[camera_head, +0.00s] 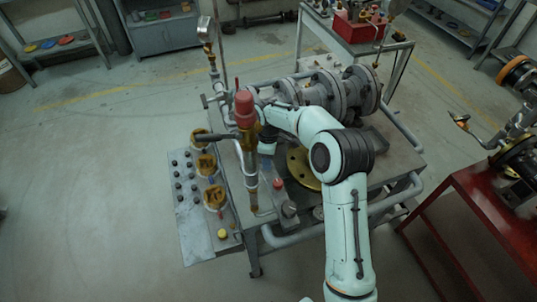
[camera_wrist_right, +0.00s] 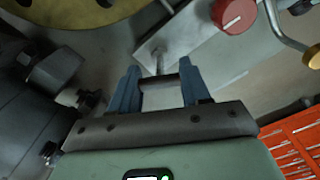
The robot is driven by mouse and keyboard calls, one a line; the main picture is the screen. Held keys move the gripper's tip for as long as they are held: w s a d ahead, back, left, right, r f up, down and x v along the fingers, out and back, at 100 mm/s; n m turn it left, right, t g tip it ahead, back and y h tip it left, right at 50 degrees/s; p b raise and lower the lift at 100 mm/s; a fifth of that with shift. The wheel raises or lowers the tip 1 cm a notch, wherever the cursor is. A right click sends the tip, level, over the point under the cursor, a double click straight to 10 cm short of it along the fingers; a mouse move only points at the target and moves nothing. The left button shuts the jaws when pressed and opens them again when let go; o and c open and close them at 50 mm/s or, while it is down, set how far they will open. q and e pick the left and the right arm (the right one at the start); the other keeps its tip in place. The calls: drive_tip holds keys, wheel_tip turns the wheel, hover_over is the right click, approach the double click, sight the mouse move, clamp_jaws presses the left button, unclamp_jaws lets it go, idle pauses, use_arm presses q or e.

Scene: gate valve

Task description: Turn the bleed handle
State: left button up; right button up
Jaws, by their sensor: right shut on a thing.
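The bleed handle (camera_wrist_right: 164,83), a short dark crossbar on a thin grey stem, shows in the right wrist view. My right gripper (camera_wrist_right: 160,76) has its two blue fingers at the two ends of this bar and is shut on it. In the head view, my right gripper (camera_head: 267,150) points down beside the pipework at the near left of the valve table. The handle is hidden there behind the gripper and arm. My left gripper is not in view.
A red-capped brass fitting (camera_head: 245,110) on a vertical pipe stands just left of my right gripper. A red knob (camera_wrist_right: 233,14) is close to the handle. The big grey valve (camera_head: 325,90) lies behind. A red table (camera_head: 485,215) stands at right.

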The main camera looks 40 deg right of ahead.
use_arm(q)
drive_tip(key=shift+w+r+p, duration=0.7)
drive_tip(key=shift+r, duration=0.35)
use_arm(e)
drive_tip(key=n, duration=0.4)
drive_tip(key=shift+r+n, duration=0.1)
drive_tip(key=shift+n, duration=0.3)
drive_tip(key=o, duration=1.1)
drive_tip(key=shift+c, duration=0.2)
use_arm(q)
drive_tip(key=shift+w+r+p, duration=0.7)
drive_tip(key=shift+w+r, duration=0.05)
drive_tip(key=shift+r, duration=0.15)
use_arm(e)
wheel_tip(320, 180, up, 13)
drive_tip(key=shift+r, duration=0.15)
